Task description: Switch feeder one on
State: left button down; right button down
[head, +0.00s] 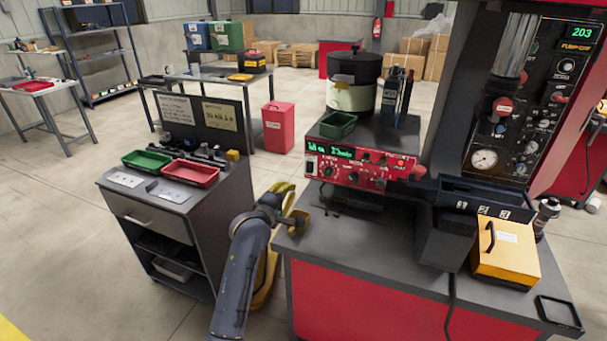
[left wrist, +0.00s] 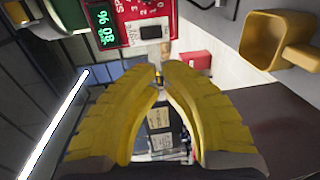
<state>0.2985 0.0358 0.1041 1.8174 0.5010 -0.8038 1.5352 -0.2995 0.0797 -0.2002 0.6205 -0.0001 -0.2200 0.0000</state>
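The red control box (head: 360,165) with a green lit display stands on the dark bench, in front of the bowl feeder (head: 352,85) with its black top and cream body. In the left wrist view a red panel (left wrist: 190,14) shows upside down at the top, with a green display (left wrist: 106,27) and a dark rocker switch (left wrist: 150,32). The switch's position is too small to tell. My left gripper (head: 300,221) is at the bench's left edge, below and left of the box and apart from it. Its yellow fingertips (left wrist: 158,68) are together, with no held object discernible.
A green tray (head: 338,125) sits behind the control box. A black bin block numbered 1, 2, 3 (head: 480,200) and an orange box (head: 505,252) stand to the right. A cart (head: 180,215) with green and red trays is left of my arm. The bench front is mostly clear.

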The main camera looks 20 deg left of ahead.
aim_at(306, 170)
pick_arm(q)
jog(key=w, duration=0.4)
jog(key=w+f, duration=0.1)
jog(key=w, duration=0.4)
jog(key=w+d, duration=0.1)
jog(key=w, duration=0.3)
jog(key=shift+w+f, duration=0.15)
jog(key=shift+f, duration=0.15)
